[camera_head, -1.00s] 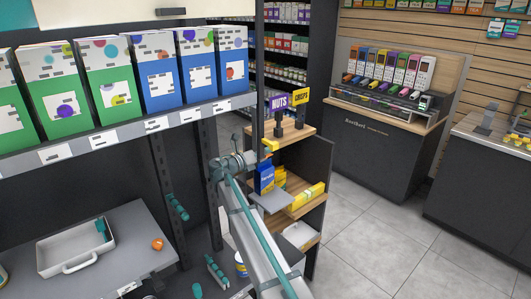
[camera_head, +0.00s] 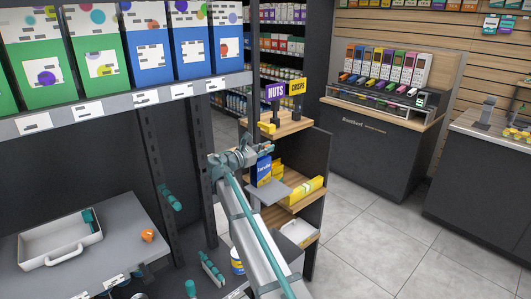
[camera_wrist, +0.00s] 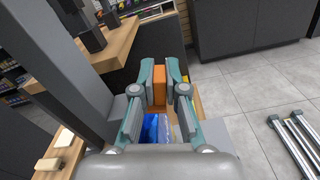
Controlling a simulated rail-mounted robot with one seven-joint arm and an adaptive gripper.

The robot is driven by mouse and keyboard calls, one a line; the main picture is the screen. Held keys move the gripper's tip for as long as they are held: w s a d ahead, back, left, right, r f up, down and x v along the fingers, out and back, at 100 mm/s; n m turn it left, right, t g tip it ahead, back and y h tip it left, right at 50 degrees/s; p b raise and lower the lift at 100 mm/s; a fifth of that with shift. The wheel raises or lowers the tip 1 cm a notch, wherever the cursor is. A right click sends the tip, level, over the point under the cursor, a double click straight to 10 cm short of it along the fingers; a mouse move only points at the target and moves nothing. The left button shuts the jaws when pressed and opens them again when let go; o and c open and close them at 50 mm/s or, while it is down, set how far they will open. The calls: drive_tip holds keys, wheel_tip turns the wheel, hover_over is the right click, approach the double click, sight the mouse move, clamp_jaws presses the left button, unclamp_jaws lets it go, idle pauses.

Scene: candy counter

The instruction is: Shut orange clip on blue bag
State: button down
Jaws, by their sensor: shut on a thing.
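The blue bag (camera_head: 263,172) stands upright on a small grey plate (camera_head: 270,194) at the wooden shelf unit in the head view. Its blue top also shows in the wrist view (camera_wrist: 151,128), low between my finger linkages. My gripper (camera_wrist: 160,68) is shut on the orange clip (camera_wrist: 159,86), which sits between the two fingers. In the head view my gripper (camera_head: 260,149) is at the top of the bag, and the clip is hidden or too small to tell there. Whether the clip touches the bag, I cannot tell.
NUTS (camera_head: 276,91) and CRISPS (camera_head: 297,86) signs stand on the wooden shelf above. A dark upright (camera_head: 201,170) stands left of my arm. A white tray (camera_head: 60,242) and an orange object (camera_head: 147,236) are on the grey counter.

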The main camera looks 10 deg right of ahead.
drive_tip(key=shift+w+a+f+m+b, duration=0.1)
drive_tip(key=shift+f+m+b, duration=0.6)
drive_tip(key=shift+m+b, duration=1.15)
drive_tip(key=shift+s+d+f+m+b, duration=0.1)
drive_tip(key=shift+f+m+b, duration=0.55)
drive_tip(key=shift+m+b, duration=1.15)
drive_tip(key=shift+w+a+f+m+b, duration=0.1)
drive_tip(key=shift+f+m+b, duration=0.6)
drive_tip(key=shift+m+b, duration=1.15)
drive_tip(key=c, duration=1.2)
unclamp_jaws()
